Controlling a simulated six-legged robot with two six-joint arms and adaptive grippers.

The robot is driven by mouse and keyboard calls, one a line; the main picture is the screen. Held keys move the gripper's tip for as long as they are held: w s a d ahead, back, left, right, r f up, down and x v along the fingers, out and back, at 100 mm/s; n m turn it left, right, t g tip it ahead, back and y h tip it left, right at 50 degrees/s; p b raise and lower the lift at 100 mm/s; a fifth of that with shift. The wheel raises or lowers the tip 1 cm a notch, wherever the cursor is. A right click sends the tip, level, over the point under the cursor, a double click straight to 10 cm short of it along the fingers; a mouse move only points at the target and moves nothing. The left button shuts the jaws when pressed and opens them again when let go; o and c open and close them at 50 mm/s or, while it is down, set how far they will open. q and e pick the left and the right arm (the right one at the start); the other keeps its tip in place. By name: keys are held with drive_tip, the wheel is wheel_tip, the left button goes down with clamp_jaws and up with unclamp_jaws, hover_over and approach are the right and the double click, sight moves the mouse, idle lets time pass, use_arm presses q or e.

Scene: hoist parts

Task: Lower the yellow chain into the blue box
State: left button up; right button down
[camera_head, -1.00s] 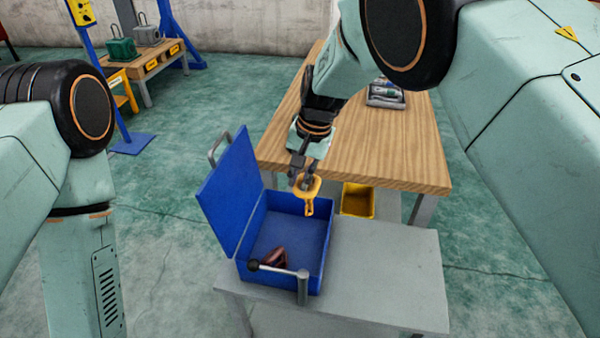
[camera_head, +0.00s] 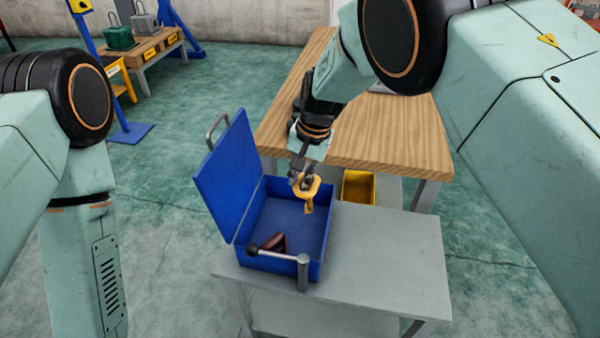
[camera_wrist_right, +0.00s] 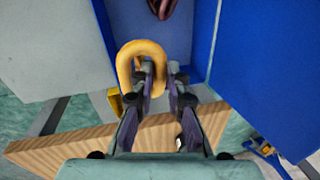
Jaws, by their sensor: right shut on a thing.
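The yellow chain (camera_head: 309,194) hangs from my right gripper (camera_head: 300,178), which is shut on it. It hangs above the right back part of the open blue box (camera_head: 325,240). In the right wrist view the chain (camera_wrist_right: 128,65) shows as a thick yellow link at the fingertips of my right gripper (camera_wrist_right: 160,82). The box's lid (camera_head: 228,178) stands open on the left. A dark reddish item (camera_head: 275,244) lies inside the box near the front. My left gripper is out of view.
The cart's right side is clear.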

wheel_tip(320, 180, down, 10)
drive_tip(key=b, duration=0.5)
drive_tip(key=shift+f+b, duration=0.2)
drive_tip(key=shift+b, duration=0.2)
idle(0.8)
drive_tip(key=c, duration=1.3)
unclamp_jaws()
drive_tip(key=shift+o, duration=0.2)
wheel_tip(320, 180, up, 12)
drive_tip(key=d, duration=0.2)
drive_tip(key=shift+s, duration=0.4)
drive_tip(key=shift+d+f, duration=0.1)
